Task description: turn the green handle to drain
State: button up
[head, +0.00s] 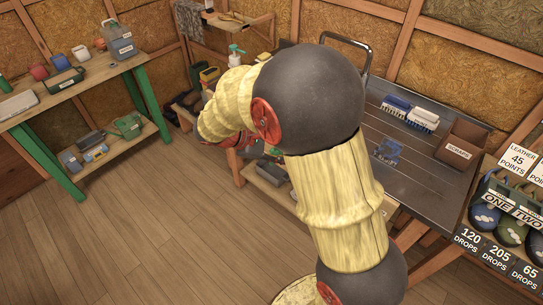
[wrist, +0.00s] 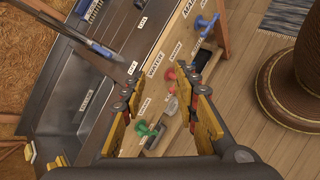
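The green handle (wrist: 146,130) shows in the wrist view, low on the pale front panel (wrist: 168,62) of the bench. A small label beside it is too small to read surely. My gripper (wrist: 158,82) is open, with its two yellow-padded fingers apart and nothing held between them. In the picture, the green handle lies between the fingers, nearer the left one. I see no contact, and the depth between them is hard to tell. In the head view my arm covers this area, and the green handle is hidden.
In the wrist view, a red handle (wrist: 170,75), a grey fitting (wrist: 172,106) and a blue handle (wrist: 205,22) share the panel. A metal sink (wrist: 85,92) lies left. A round brown object (wrist: 290,85) stands right. Brushes (head: 422,121) lie on the bench; open floor (head: 150,220) is left.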

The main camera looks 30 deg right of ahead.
jog(key=w+a+f+n+t+h, duration=0.1)
jog(key=w+f+n+t+h, duration=0.25)
jog(key=w+f+n, duration=0.65)
jog(key=w+a+f+n+t+h, duration=0.1)
jog(key=w+f+n+t+h, duration=0.4)
jog(key=f, duration=0.9)
jog(key=shift+w+d+m+g+y+b, duration=0.15)
jog(key=shift+w+d+m+y+b, duration=0.2)
jog(key=shift+w+d, duration=0.6)
jog(key=shift+w+d+m+g+y+b, duration=0.2)
jog(key=shift+w+d+m, duration=0.15)
jog(key=shift+d, duration=1.15)
jog(key=shift+w+d+m+g+y+b, duration=0.1)
jog(key=shift+w+d+m+y+b, duration=0.2)
jog(key=shift+w+d, duration=0.65)
jog(key=shift+s+d, duration=0.25)
jog(key=shift+c, duration=0.4)
grip_shut()
